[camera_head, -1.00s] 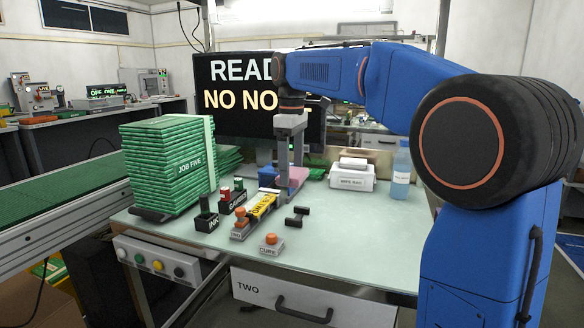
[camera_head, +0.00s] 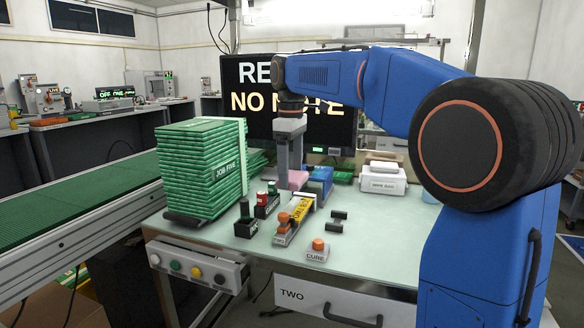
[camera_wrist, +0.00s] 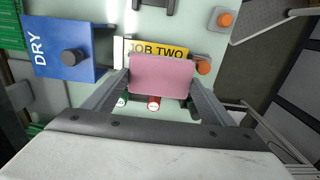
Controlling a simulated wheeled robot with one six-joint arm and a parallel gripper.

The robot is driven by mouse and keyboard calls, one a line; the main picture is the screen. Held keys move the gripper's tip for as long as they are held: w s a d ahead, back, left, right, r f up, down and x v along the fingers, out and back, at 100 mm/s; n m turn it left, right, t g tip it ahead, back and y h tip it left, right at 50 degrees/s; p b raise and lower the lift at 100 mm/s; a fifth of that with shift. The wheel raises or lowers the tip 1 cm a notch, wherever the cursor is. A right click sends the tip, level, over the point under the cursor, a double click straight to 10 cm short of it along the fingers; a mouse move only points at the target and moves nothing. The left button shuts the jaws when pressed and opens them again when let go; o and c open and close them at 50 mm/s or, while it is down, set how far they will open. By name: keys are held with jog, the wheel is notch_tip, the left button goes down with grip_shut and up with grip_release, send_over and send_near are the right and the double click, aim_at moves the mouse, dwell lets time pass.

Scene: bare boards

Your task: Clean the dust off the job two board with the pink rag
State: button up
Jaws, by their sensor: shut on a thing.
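My gripper (camera_head: 291,185) is shut on the pink rag (camera_wrist: 162,75), whose pink also shows between the fingers in the head view (camera_head: 298,178). The job two board shows as a yellow strip lettered JOB TWO (camera_head: 302,208), lying on the bench in front of and slightly right of my gripper. In the wrist view the yellow strip (camera_wrist: 158,48) lies just beyond the rag, which hides part of it. I cannot tell whether the rag touches anything below, and no dust can be made out.
A blue block lettered DRY (camera_wrist: 62,48) stands beside the board. Orange-knobbed tools (camera_head: 288,222), a CURE button (camera_head: 318,248) and ink and gauge holders (camera_head: 266,203) crowd the bench. A tall green JOB FIVE stack (camera_head: 203,165) stands left.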

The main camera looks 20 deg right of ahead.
jog(key=shift+f, duration=3.1)
jog(key=shift+f, duration=0.75)
jog(key=shift+w+d, duration=0.1)
jog(key=shift+w, duration=0.05)
jog(key=shift+w+d, duration=0.65)
jog(key=shift+w, duration=0.25)
jog(key=shift+s+a, duration=0.1)
jog(key=shift+s+a, duration=0.65)
jog(key=shift+s, duration=0.3)
jog(key=shift+w, duration=0.1)
jog(key=shift+w+d, duration=0.75)
jog(key=shift+w, duration=0.2)
jog(key=shift+s+a, duration=0.15)
jog(key=shift+s, duration=0.05)
